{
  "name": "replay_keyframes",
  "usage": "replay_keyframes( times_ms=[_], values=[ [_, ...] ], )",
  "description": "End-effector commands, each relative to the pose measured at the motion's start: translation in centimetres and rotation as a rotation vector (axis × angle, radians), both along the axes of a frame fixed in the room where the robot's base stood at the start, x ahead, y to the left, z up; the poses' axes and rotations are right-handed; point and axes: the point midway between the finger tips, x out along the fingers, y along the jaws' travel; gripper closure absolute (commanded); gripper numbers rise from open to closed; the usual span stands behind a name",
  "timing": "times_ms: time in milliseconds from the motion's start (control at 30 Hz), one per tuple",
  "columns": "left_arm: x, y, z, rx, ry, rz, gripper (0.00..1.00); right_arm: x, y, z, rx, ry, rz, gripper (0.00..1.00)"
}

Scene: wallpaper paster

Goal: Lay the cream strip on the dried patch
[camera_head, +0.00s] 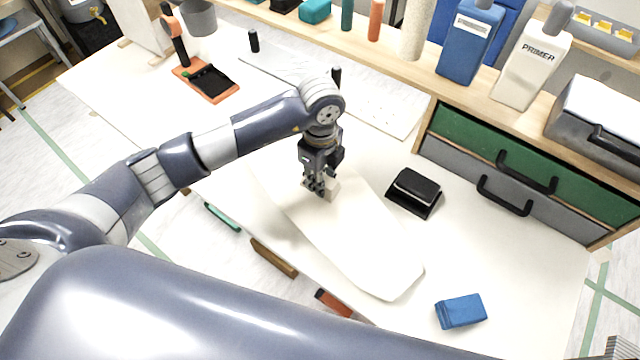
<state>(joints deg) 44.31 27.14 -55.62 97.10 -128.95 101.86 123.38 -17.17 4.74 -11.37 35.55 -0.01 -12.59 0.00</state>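My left gripper (320,187) points down over a long, pale, round-ended board (375,262) on the white table. A small cream piece (333,189) shows right at its fingertips, partly covered by the dark fingers. I cannot tell whether the fingers grip it or only stand beside it. The long board is plain and pale, and I cannot make out a separate cream strip or dried patch on it. My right gripper is not in view.
A black block-shaped tool (414,191) and a blue block (461,311) stand right of the board. An orange-edged tray (205,80) lies at the back left. Drawers (510,170) and a shelf with a primer bottle (532,62) border the right. The table's front right is mostly clear.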

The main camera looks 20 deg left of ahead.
Motion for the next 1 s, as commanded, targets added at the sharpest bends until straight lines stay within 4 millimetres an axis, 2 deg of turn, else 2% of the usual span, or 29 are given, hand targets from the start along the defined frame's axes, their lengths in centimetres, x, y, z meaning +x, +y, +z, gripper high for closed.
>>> replay_keyframes(
  times_ms=[267, 600, 633, 700, 1000],
  values=[
    [-0.1, -0.1, -3.1, -0.001, 0.001, 0.000, 1.00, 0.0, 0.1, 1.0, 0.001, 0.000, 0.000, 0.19],
    [-0.1, 0.0, -3.7, -0.001, 0.000, -0.001, 1.00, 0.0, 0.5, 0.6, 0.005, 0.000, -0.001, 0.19],
    [-0.1, 0.0, -3.7, 0.000, 0.001, -0.001, 0.77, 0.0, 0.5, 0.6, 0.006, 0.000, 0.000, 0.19],
    [-0.1, 0.0, -3.6, 0.000, 0.001, -0.001, 0.61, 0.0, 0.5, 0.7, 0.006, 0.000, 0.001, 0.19],
    [-0.1, 0.0, -3.6, 0.000, 0.001, 0.000, 0.59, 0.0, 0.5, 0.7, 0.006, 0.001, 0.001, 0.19]
  ],
)
